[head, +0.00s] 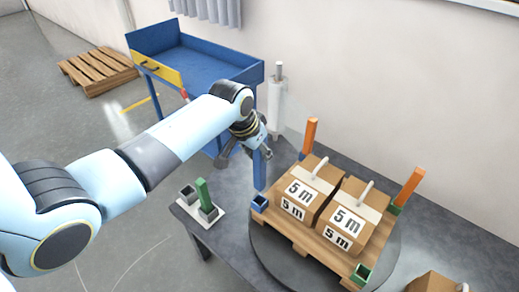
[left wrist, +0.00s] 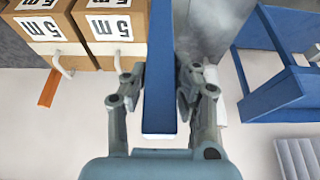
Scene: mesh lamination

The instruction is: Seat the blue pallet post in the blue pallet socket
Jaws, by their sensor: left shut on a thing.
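My left gripper (head: 247,155) is shut on the blue pallet post (head: 260,170), which it holds roughly upright. In the left wrist view the post (left wrist: 160,90) runs between the two fingers (left wrist: 160,78). The blue pallet socket (head: 260,202) is at the near left corner of the wooden pallet (head: 308,240). In the head view the post's lower end shows just above the socket; I cannot tell the exact gap or whether it is lined up. My right gripper is not in view.
Two boxes (head: 309,187) labelled "5 m" sit on the pallet. Orange posts (head: 310,136) stand at two corners; a green socket (head: 361,273) is at the front. A holder (head: 188,193) with a green post (head: 203,194) stands left. A blue cart (head: 205,62) is behind.

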